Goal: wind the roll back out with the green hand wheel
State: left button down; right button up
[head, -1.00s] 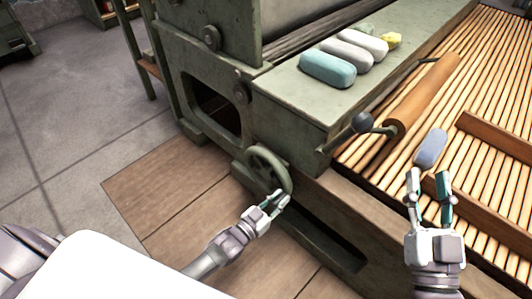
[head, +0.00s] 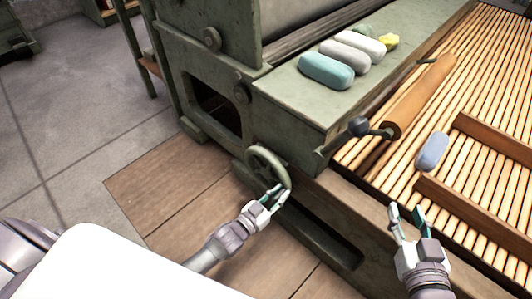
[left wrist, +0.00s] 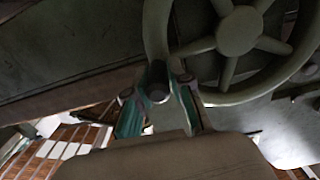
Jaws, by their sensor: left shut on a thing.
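The green hand wheel (head: 262,158) is mounted low on the side of the green machine. In the left wrist view its hub and spokes (left wrist: 238,32) fill the upper right. My left gripper (head: 277,192) is at the wheel's lower right rim, shut on the wheel's dark handle knob (left wrist: 157,78). The brown roll (head: 422,94) lies across the slatted lattice on the right, its near end by a dark ball-ended lever. My right gripper (head: 405,212) is open and empty, above the front edge of the lattice bed.
Teal, grey and white blocks and a yellow piece (head: 388,41) sit on the machine's ledge. A dark ball-ended lever (head: 358,127) sticks out near the roll. The floor at left is clear.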

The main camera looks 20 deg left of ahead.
pick_arm(q)
jog(key=shift+w+a+r+p, duration=0.15)
jog(key=shift+a+r+p, duration=0.15)
jog(key=shift+r+p, duration=0.35)
jog(key=shift+r, duration=0.15)
pick_arm(e)
jog(key=s+d+f+g+h, duration=0.1)
jog(key=s+f+g, duration=0.2)
jog(key=f, duration=0.2)
jog(key=shift+d, duration=0.3)
jog(key=shift+g, duration=0.3)
